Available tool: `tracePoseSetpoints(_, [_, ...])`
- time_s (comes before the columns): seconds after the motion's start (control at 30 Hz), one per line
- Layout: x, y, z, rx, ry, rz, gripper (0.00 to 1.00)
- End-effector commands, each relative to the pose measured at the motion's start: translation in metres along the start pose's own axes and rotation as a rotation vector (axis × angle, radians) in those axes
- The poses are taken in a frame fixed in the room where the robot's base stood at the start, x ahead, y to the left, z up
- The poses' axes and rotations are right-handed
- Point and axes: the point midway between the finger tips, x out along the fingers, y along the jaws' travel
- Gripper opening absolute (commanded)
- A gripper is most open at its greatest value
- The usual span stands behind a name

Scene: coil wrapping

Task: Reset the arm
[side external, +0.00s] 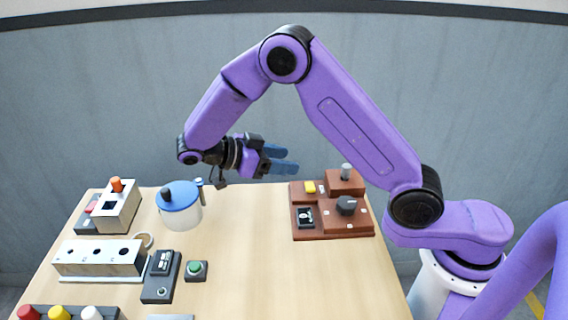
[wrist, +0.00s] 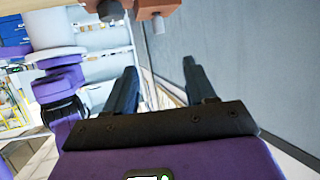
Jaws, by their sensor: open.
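My gripper (side external: 286,160) hangs in the air above the back of the table, level and pointing right. Its two blue fingers are apart, with nothing between them. In the wrist view my gripper (wrist: 160,85) also shows open and empty, with its dark fingers spread. My purple arm is bent in a high arch, with its base at the right. No coil can be made out in either view.
The wooden table (side external: 262,260) has a clear middle. A brown control box (side external: 333,222) with knobs stands at right. A blue-lidded pot (side external: 181,212), a white block with holes (side external: 100,262), a green button (side external: 196,270) and a dark switch box (side external: 160,278) stand left.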

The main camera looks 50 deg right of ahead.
Motion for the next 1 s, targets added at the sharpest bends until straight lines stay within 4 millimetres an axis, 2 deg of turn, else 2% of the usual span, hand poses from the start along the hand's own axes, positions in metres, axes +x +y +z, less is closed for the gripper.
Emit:
tracePoseSetpoints(0.13, [-0.003, -0.022, 0.0, 0.02, -0.055, -0.13, 0.55])
tracePoseSetpoints(0.27, [-0.02, -0.063, 0.002, 0.036, -0.17, -0.396, 0.55])
tracePoseSetpoints(0.4, [-0.057, -0.102, 0.003, 0.009, -0.322, -0.73, 0.55])
tracePoseSetpoints(0.5, [-0.091, -0.116, 0.004, -0.045, -0.43, -0.959, 0.55])
tracePoseSetpoints(0.57, [-0.112, -0.118, 0.004, -0.09, -0.493, -1.091, 0.55])
tracePoseSetpoints(0.67, [-0.147, -0.111, 0.004, -0.19, -0.595, -1.303, 0.55])
tracePoseSetpoints(0.77, [-0.176, -0.089, 0.004, -0.323, -0.686, -1.5, 0.55])
tracePoseSetpoints(0.9, [-0.201, -0.039, 0.002, -0.56, -0.789, -1.745, 0.55])
tracePoseSetpoints(1.0, [-0.204, 0.005, 0.0, -0.765, -0.835, -1.892, 0.55])
